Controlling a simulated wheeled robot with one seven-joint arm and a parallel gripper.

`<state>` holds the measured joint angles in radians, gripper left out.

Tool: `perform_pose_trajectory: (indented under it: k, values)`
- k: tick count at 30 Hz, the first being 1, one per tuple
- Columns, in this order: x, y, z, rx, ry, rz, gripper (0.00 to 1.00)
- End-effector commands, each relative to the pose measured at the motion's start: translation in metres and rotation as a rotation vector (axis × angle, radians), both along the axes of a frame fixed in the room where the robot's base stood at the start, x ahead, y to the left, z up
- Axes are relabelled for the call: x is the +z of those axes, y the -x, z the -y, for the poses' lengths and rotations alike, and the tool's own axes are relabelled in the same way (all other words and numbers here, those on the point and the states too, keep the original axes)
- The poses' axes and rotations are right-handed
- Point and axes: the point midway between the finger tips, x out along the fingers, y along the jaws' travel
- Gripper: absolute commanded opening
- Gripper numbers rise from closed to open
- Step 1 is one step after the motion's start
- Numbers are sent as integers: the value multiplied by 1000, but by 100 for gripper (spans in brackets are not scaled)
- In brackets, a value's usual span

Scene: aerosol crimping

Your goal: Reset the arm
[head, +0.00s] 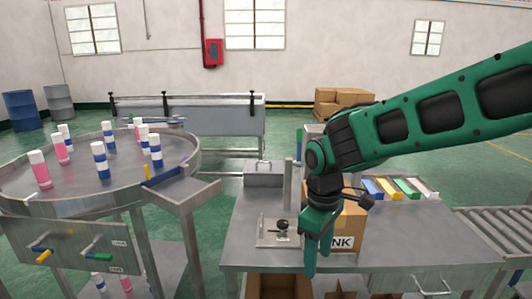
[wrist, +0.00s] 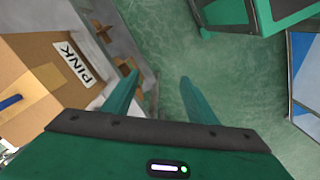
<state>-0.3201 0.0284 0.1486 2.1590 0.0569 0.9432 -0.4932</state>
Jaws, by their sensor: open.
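My green gripper (head: 318,245) hangs pointing down in front of the workbench (head: 400,235), close to the cardboard box labelled PINK (head: 352,219). In the wrist view my gripper (wrist: 158,92) has its two fingers apart, with nothing between them but green floor. The PINK box (wrist: 35,75) fills the left of the wrist view and is apart from the fingers. In the head view my arm comes in from the right and hides part of the box and its label.
A round steel table (head: 70,190) at left holds several pink-and-white and blue-and-white cans. A small plate fixture with a black knob (head: 282,226) and a grey metal box (head: 264,174) stand on the bench. Coloured bins (head: 385,188) sit behind. A roller conveyor (head: 500,232) is at right.

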Motion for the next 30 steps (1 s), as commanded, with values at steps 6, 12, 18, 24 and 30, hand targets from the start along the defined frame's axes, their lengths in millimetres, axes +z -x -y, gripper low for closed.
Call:
perform_pose_trajectory:
  k: [6,12,18,24,30]
  values:
    - [11,10,64,-213,16,13,52]
    - [21,43,148,-534,27,24,52]
    - [23,121,240,-1006,16,21,52]
    - [14,188,278,-1348,-13,6,52]
    - [9,213,287,-1472,-29,-3,52]
